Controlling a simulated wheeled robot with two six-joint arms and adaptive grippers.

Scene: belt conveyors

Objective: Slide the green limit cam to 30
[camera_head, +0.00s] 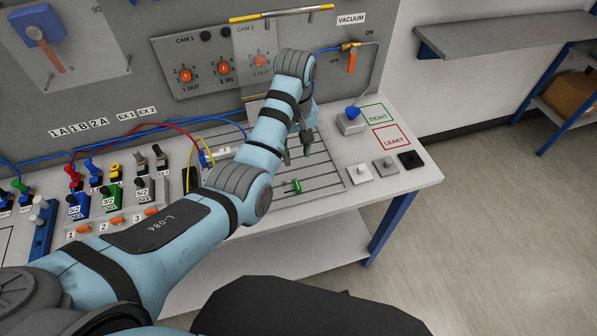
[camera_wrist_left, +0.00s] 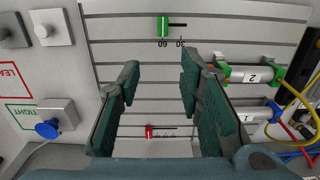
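The green limit cam (camera_wrist_left: 163,26) sits on a slotted grey plate, at the 60 end of its short scale. The slot runs on from it toward the 30 mark, to the right in the left wrist view. In the head view the cam (camera_head: 296,186) lies just in front of my left gripper (camera_head: 297,152). In the left wrist view my left gripper (camera_wrist_left: 159,75) is open, with nothing between its fingers, and the cam is beyond the fingertips, not touched. My right gripper is in neither view.
A red cam (camera_wrist_left: 149,131) with its own scale is on the same plate, between the fingers' lines of sight. Cylinders labelled 2 (camera_wrist_left: 252,74) and 1 (camera_wrist_left: 250,115) lie beside the right finger. A blue-knobbed box (camera_head: 350,120) and several push buttons (camera_head: 386,168) stand right of the plate.

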